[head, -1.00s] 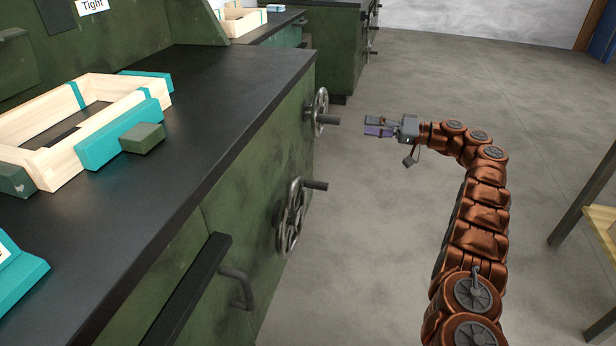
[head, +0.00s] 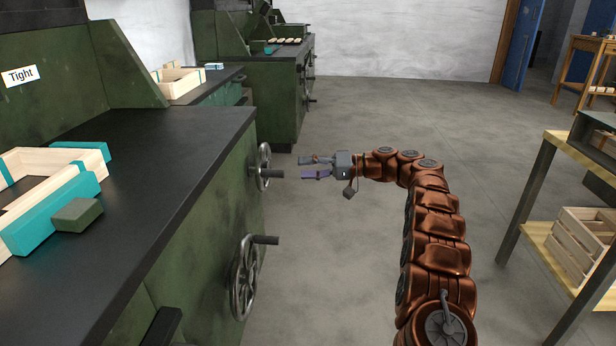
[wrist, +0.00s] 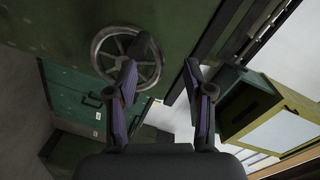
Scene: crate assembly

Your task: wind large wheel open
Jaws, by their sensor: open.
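The large wheel (head: 244,278) is a grey spoked handwheel on the green bench's front, nearer to me, with a dark handle sticking out to the right at its top. A smaller-looking handwheel (head: 264,160) with a dark handle (head: 271,173) sits farther along the same front. My gripper (head: 304,167) is open and empty, just right of the farther wheel's handle, apart from it in the picture. In the wrist view a handwheel (wrist: 97,54) shows beyond my open fingers (wrist: 160,70), its handle partly behind the left finger; I cannot tell for certain which wheel it is.
The green bench (head: 190,150) has a black top with a wooden frame (head: 30,165) and a dark green block (head: 78,214). A shelf rack (head: 527,205) with a wooden crate (head: 572,265) stands at the right. Grey floor (head: 340,260) between them is clear.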

